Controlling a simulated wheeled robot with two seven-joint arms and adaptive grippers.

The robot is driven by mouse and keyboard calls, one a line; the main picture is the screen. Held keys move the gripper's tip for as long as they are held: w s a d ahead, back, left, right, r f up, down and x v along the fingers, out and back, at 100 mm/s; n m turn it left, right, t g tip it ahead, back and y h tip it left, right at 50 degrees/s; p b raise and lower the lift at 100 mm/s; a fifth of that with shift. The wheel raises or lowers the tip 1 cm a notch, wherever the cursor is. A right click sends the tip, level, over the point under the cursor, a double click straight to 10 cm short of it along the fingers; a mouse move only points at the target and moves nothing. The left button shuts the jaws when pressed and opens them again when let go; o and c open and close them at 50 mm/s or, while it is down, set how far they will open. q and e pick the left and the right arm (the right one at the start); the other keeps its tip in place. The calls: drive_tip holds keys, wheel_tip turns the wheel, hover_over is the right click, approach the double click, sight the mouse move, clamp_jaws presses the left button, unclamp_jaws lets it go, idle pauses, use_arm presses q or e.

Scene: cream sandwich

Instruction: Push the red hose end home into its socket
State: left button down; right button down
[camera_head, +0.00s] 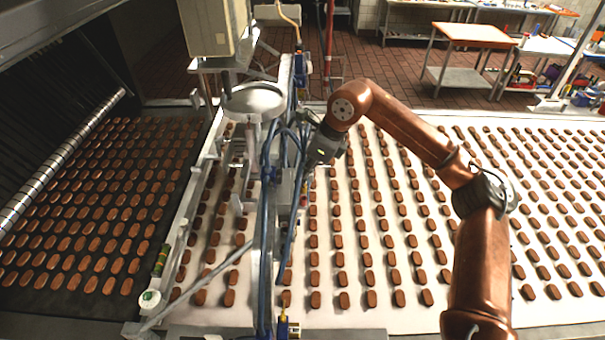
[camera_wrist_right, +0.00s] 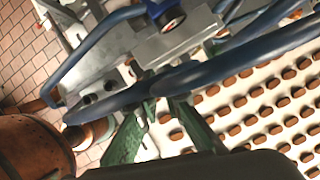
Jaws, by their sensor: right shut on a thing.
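My right gripper (camera_head: 316,157) reaches in from the right to the metal machine frame over the belt. In the right wrist view its green fingers (camera_wrist_right: 160,88) come together at a thick blue hose (camera_wrist_right: 245,62), which crosses over their tips. They look shut on this hose, though it partly hides the tips. A small red part (camera_head: 304,201) shows below the gripper in the head view. I cannot tell which is the hose end and which the socket. My left gripper is not in view.
The metal frame (camera_head: 286,108) with several blue hoses stands across the white belt (camera_head: 365,322). Rows of brown biscuits lie on this belt and on the dark belt (camera_head: 60,303) at left. A red upright hose or pipe (camera_head: 328,45) stands behind the frame.

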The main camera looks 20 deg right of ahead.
wheel_tip(320, 180, down, 2)
drive_tip(key=shift+b, duration=0.5)
wheel_tip(320, 180, down, 2)
drive_tip(key=shift+f+b, duration=0.1)
drive_tip(key=shift+b, duration=0.65)
drive_tip(key=shift+f, duration=0.2)
drive_tip(key=shift+f+b, duration=0.9)
idle(0.9)
drive_tip(key=shift+r, duration=0.1)
drive_tip(key=shift+r+p, duration=0.3)
drive_tip(key=shift+r, duration=0.15)
drive_tip(key=shift+f+b, duration=0.5)
drive_tip(key=shift+f, duration=0.05)
idle(1.5)
